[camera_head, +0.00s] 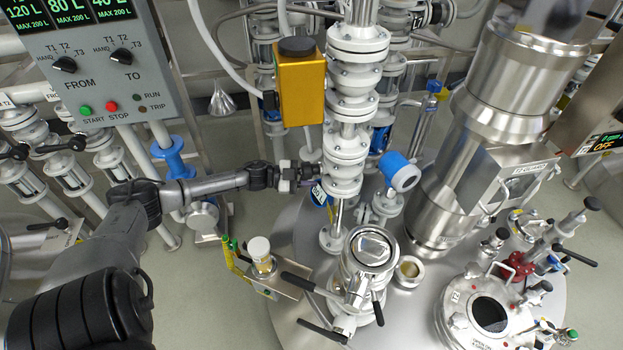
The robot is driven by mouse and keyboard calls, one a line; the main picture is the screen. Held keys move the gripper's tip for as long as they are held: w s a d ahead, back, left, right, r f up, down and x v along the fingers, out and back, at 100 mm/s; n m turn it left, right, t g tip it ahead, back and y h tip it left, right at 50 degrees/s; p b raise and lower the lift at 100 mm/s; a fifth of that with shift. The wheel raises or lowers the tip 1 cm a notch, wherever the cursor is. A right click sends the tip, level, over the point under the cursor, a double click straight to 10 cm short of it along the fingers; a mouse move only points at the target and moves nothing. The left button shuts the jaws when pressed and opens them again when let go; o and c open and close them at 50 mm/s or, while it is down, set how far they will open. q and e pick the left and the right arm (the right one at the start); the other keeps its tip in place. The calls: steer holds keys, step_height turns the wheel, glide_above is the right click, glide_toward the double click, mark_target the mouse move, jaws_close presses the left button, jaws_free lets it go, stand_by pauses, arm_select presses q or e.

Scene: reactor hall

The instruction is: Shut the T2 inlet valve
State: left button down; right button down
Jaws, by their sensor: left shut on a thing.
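A white flanged valve stack (344,120) stands upright on the steel T2 vessel (300,215), in the middle of the head view. My left arm reaches in from the left, and my left gripper (304,175) is at the left side of this stack, near its lower flanges. The gripper is shut on what seems to be the handle of the T2 inlet valve. The fingers and the flanges hide most of that handle, so its angle cannot be told. My right gripper is not in view.
A yellow box (300,88) sits just above my left gripper, beside the stack. A blue-capped instrument (400,172) is to the stack's right. A round sight glass (370,249) with black levers stands in front. A control panel (95,65) is at upper left.

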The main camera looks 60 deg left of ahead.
arm_select(q)
steer(key=w+a+r+m+y+p, duration=0.1)
steer(key=a+r+m+y+p, duration=0.1)
steer(key=a+r+m+p, duration=0.2)
step_height(320, 180, up, 3)
steer(key=m+p, duration=0.5)
steer(key=m, duration=0.1)
steer(key=shift+w+y, duration=0.3)
steer(key=shift+y, duration=0.1)
steer(key=shift+a+r+m, duration=0.1)
steer(key=shift+r+m, duration=0.05)
steer(key=shift+m, duration=0.15)
steer(key=c, duration=1.4)
jaws_free()
steer(key=o, duration=0.5)
steer(key=shift+c, duration=0.2)
steer(key=shift+s, duration=0.1)
steer(key=p+v, duration=0.4)
steer(key=v, duration=0.9)
steer(key=shift+s, duration=0.35)
